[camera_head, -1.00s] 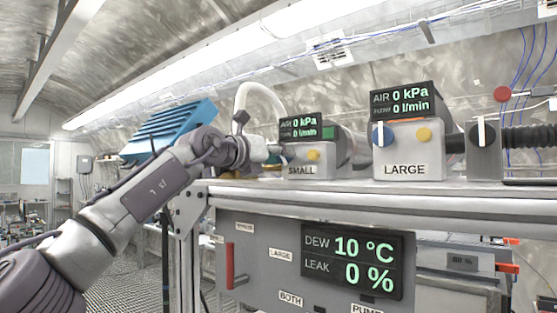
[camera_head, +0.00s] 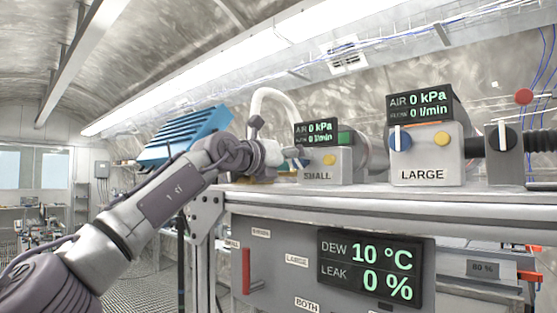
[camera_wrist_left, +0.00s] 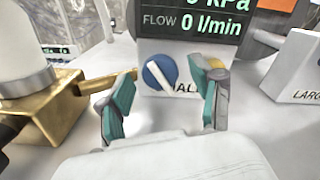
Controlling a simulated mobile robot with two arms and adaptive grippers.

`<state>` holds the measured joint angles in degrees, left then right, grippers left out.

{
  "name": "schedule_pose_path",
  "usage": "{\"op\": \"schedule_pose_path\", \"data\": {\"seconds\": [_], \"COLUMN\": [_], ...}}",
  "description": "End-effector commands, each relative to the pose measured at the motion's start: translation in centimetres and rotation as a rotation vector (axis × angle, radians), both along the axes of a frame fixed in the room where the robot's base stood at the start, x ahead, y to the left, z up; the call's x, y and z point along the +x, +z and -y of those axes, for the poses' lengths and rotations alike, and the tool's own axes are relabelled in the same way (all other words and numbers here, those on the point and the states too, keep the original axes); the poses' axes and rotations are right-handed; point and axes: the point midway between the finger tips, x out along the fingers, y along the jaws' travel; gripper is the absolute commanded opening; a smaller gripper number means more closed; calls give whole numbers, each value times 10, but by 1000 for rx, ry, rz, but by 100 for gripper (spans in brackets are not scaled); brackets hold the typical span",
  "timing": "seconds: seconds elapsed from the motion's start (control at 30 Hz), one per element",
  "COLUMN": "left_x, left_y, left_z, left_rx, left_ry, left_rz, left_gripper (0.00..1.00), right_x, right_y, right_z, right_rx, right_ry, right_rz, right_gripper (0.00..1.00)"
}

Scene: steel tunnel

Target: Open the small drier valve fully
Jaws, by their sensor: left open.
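The small drier unit (camera_head: 343,170) is a grey box marked SMALL under a dark display reading 0 kPa and 0 l/min. Its valve is a blue round knob (camera_wrist_left: 153,76) with a white bar handle, seen in the left wrist view. The bar lies on a slant, from upper left to lower right. My left gripper (camera_wrist_left: 168,92) is open, its two teal fingers on either side of the knob in that view, with a gap to each. Contact cannot be told. In the head view the gripper (camera_head: 290,156) hides most of the knob. My right gripper is not seen.
The large drier unit (camera_head: 424,174), with its own blue knob and upright white handle, stands to the right on the same bench. A brass fitting (camera_wrist_left: 55,115) stands close left of the gripper. A panel with a red lever (camera_head: 246,271) hangs below the bench edge.

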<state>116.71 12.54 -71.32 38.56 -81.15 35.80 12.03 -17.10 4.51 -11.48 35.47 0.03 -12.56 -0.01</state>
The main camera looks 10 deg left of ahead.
Motion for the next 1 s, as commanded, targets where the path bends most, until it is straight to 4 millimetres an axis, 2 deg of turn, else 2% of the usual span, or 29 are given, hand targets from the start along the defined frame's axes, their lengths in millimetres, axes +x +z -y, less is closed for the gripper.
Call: {"op": "schedule_pose_path", "data": {"seconds": [0.23, 0.7, 1.0], "left_x": [-20, -83, -95], "left_y": [0, 0, 0], "left_z": [-17, -62, -69], "left_rx": [2, -1, -1], "left_ry": [1, 1, 0], "left_rz": [2, 2, 1], "left_gripper": [65, 65, 65], "right_x": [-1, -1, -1], "right_y": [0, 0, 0], "right_z": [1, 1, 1], "right_rx": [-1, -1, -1], "right_ry": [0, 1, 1], "right_rz": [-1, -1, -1], "right_gripper": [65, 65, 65]}}
